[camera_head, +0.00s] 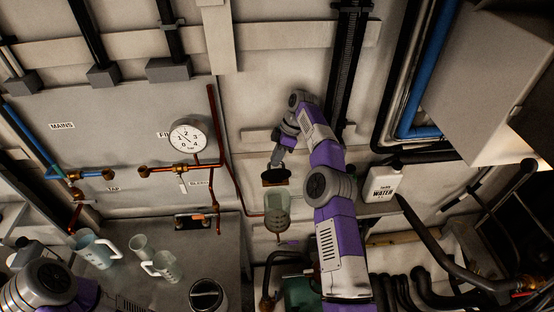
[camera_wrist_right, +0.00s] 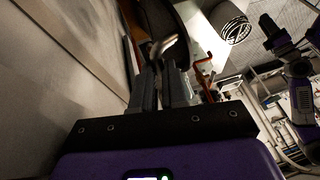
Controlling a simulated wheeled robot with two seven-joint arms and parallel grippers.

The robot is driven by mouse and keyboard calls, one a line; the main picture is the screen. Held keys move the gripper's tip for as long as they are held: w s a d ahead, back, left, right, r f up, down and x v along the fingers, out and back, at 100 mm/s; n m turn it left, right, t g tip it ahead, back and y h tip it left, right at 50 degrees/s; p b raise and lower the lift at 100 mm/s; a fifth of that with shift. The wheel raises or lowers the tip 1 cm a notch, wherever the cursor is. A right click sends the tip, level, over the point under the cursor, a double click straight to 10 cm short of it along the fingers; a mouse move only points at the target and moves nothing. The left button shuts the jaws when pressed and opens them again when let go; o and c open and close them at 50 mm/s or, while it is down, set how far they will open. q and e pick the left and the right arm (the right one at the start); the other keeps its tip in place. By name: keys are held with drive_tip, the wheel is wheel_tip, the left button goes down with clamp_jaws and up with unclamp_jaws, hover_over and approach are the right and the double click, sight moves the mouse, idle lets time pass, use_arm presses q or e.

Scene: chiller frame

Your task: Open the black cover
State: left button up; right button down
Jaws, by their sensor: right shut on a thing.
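The black cover (camera_head: 275,177) shows as a small dark plate with a brownish face, above a greenish see-through cup (camera_head: 277,212) on the wall. It looks raised and tilted away from the cup's mouth; its hinge is not clear. My right gripper (camera_head: 278,158) reaches down to the cover's upper edge and is shut on it. In the right wrist view, the two fingers (camera_wrist_right: 166,82) are close together at a pale metal piece, with a dark shape (camera_wrist_right: 160,18) beyond. My left arm shows at the lower left of the head view, its gripper out of sight.
A pressure gauge (camera_head: 188,136) and copper pipes (camera_head: 180,169) are on the wall left of the cup. A white water jug (camera_head: 382,182) stands to the right. Clear jugs (camera_head: 95,249) and a dark-topped canister (camera_head: 207,295) stand at the lower left. Black hoses (camera_head: 430,290) fill the lower right.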

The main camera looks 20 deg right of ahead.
drive_tip(key=shift+d+f, duration=0.2)
drive_tip(key=shift+f, duration=0.55)
drive_tip(key=c, duration=1.4)
unclamp_jaws()
drive_tip(key=shift+w, duration=0.1)
drive_tip(key=shift+c, duration=0.2)
drive_tip(key=shift+o, duration=1.3)
drive_tip(key=shift+w+f, duration=0.15)
drive_tip(key=shift+w, duration=0.1)
drive_tip(key=shift+w+d, duration=0.1)
drive_tip(key=shift+w, duration=0.05)
use_arm(q)
drive_tip(key=shift+w+d, duration=0.1)
drive_tip(key=shift+w, duration=0.05)
use_arm(e)
drive_tip(key=shift+r, duration=0.3)
